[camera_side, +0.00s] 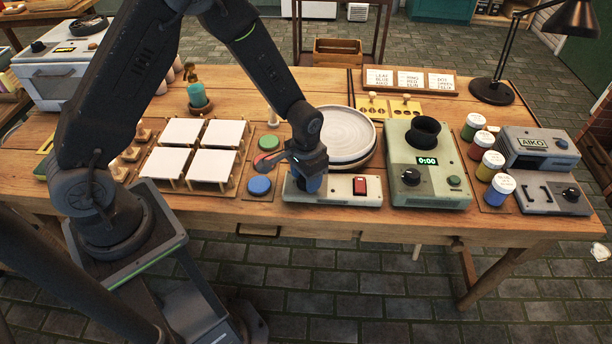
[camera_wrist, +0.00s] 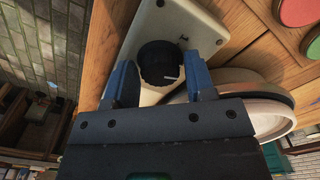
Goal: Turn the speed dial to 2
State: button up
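The speed dial (camera_wrist: 160,62) is a round black knob with a white pointer mark, on a pale control box. The box (camera_side: 335,196) shows at the table's front edge in the side view, with a red switch on its right. My gripper (camera_side: 309,184) points down over the box's left part and hides the dial there. In the wrist view my gripper (camera_wrist: 159,80) is open, with one blue finger on each side of the dial and gaps between. I cannot tell whether the fingertips reach down to its height. The scale marking beside the dial is too small to read.
A round pale plate (camera_side: 346,132) on its wheel stands behind the box. A green-grey machine (camera_side: 430,170) with a lit display is to its right. Blue (camera_side: 259,186) and red (camera_side: 265,162) discs lie to its left. White tiles (camera_side: 212,164) stand further left.

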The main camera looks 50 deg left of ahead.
jog(key=shift+o, duration=1)
notch_tip(320, 180, up, 14)
jog(key=shift+f, duration=0.1)
jog(key=s+a+r+t, duration=0.2)
jog(key=s+r+t, duration=0.3)
jog(key=s+r, duration=1.1)
jog(key=s, duration=0.2)
jog(key=shift+s+n+t, duration=0.3)
jog(key=shift+s+n, duration=0.1)
